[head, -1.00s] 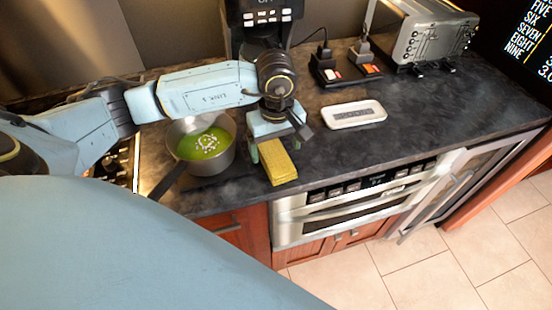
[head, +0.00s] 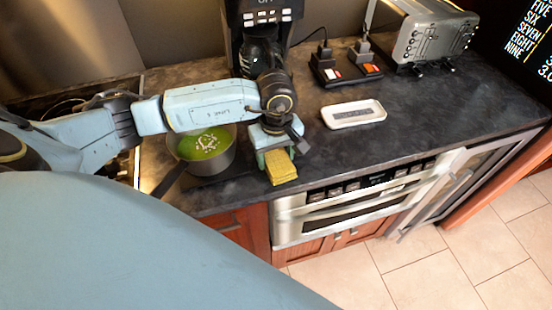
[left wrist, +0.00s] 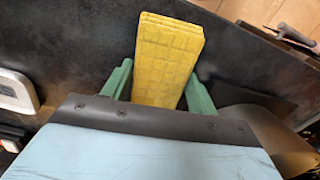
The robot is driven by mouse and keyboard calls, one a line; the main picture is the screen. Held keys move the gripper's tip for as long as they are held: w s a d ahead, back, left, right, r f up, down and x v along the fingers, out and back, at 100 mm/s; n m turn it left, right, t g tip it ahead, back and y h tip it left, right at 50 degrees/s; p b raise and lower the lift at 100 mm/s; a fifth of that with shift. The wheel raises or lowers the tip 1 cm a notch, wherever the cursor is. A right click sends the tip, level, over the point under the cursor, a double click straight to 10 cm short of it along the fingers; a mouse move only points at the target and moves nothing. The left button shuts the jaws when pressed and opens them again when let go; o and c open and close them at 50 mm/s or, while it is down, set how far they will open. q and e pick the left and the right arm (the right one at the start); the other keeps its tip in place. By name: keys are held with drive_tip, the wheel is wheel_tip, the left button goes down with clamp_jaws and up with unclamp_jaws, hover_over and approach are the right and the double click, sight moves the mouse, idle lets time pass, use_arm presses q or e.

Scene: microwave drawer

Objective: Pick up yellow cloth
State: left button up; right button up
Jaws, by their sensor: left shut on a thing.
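The yellow cloth (head: 281,166) is a folded, thick yellow block near the front edge of the dark counter. My left gripper (head: 273,150) is over its back part, pointing down, and is shut on it. In the left wrist view the cloth (left wrist: 165,60) sits between the two green fingers of my left gripper (left wrist: 158,88). The far end of the cloth sticks out beyond the fingertips. I cannot tell whether the cloth is clear of the counter. My right gripper is not in view.
A pot of green soup (head: 205,150) stands left of my left gripper. A white tray (head: 353,114) lies to the right on the counter (head: 420,125). A coffee maker (head: 262,35) stands behind, and a toaster (head: 432,38) at the back right. The counter's front right is clear.

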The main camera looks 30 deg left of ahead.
sight(276, 157)
use_arm(q)
drive_tip(key=shift+r, duration=0.1)
wheel_tip(276, 157, up, 10)
drive_tip(key=shift+b, duration=0.3)
